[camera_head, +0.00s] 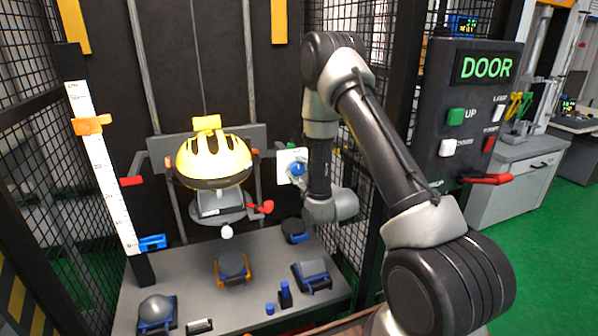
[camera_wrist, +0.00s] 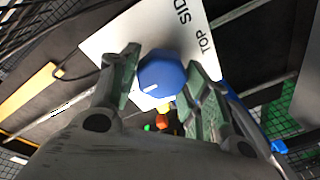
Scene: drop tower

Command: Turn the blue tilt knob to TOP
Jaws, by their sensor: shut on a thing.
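The blue tilt knob (camera_wrist: 160,74) sits on a white plate (camera_wrist: 112,40) in the wrist view. My gripper (camera_wrist: 163,62) is shut on the knob, one finger on each side of it. The knob's short white mark points to the lower left of that view. The word TOP is printed at the plate's right side, and part of the word SIDE shows above it. In the head view the knob (camera_head: 298,169) and plate (camera_head: 283,166) are beside my wrist, right of the yellow helmet (camera_head: 213,158). My fingers are hardly visible there.
The helmet rests on a carriage with a red lever (camera_head: 262,207). A white scale (camera_head: 103,165) stands at left. The DOOR panel (camera_head: 460,110) with a red handle (camera_head: 487,179) and mesh walls flank my arm.

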